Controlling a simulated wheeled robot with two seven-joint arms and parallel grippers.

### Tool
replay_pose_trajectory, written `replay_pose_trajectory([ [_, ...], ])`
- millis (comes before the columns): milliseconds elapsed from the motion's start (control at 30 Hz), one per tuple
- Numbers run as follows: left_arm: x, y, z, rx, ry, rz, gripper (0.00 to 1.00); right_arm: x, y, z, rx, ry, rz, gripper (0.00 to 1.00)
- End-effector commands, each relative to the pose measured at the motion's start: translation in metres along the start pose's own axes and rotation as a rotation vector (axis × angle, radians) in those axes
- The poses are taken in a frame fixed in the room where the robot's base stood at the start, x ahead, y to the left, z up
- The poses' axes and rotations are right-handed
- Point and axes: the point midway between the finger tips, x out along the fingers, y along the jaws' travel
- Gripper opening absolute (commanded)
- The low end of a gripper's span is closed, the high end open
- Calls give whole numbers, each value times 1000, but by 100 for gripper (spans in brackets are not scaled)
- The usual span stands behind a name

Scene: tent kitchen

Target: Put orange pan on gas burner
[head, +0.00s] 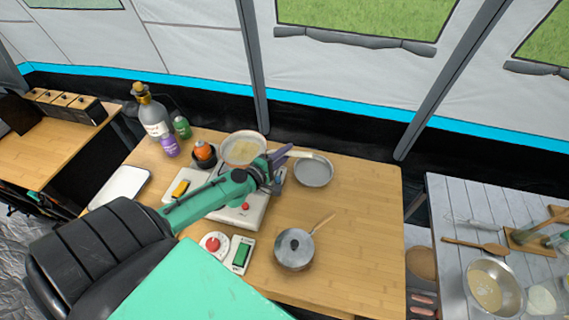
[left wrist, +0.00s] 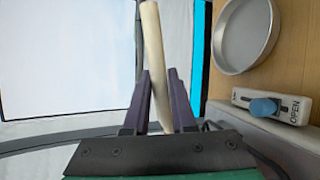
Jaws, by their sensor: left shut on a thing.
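A round pan with a cream inside and pale rim (head: 243,146) is at the back of the wooden table, behind my left arm; I see no clear orange on it. My left gripper (head: 282,158) is shut on a pale handle, which points right in the head view. The handle (left wrist: 156,60) stands between the purple fingers in the left wrist view. The handle's join to the pan is hidden. A white stove-like unit (head: 250,216) lies partly under my left arm. Whether the pan touches a burner cannot be told. My right gripper is not in view.
A grey round pan (head: 313,171) sits right of the gripper. A lidded pot (head: 294,249) stands in front. Bottles (head: 153,118) stand at the back left. An OPEN panel with a blue knob (left wrist: 265,108) is close by. The table's right side (head: 370,220) is clear.

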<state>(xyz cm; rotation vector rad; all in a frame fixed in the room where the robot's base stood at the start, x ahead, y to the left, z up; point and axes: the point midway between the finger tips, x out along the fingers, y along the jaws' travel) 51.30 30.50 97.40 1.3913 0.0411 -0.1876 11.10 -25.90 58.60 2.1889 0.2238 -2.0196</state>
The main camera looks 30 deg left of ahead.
Motion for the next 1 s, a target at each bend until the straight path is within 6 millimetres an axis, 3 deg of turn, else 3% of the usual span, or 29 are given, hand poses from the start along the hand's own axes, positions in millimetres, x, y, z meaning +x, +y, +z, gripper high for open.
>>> replay_pose_trajectory([
  [33, 3, -15, -4, 3, 2, 5, 0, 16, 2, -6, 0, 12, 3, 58],
  [133, 4, -25, -6, 3, 1, 5, 0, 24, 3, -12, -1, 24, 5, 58],
  [300, 9, -57, -12, 3, 2, 6, 0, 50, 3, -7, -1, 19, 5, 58],
  [667, 9, -59, -12, 6, 1, 5, 0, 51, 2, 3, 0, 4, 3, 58],
  [700, 9, -59, -12, 2, 0, 2, 38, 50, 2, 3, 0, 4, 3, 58],
  [733, 9, -59, -12, 2, 1, 2, 50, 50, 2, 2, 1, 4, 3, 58],
  [1000, 8, -59, -12, 2, 1, 2, 53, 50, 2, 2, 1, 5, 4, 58],
])
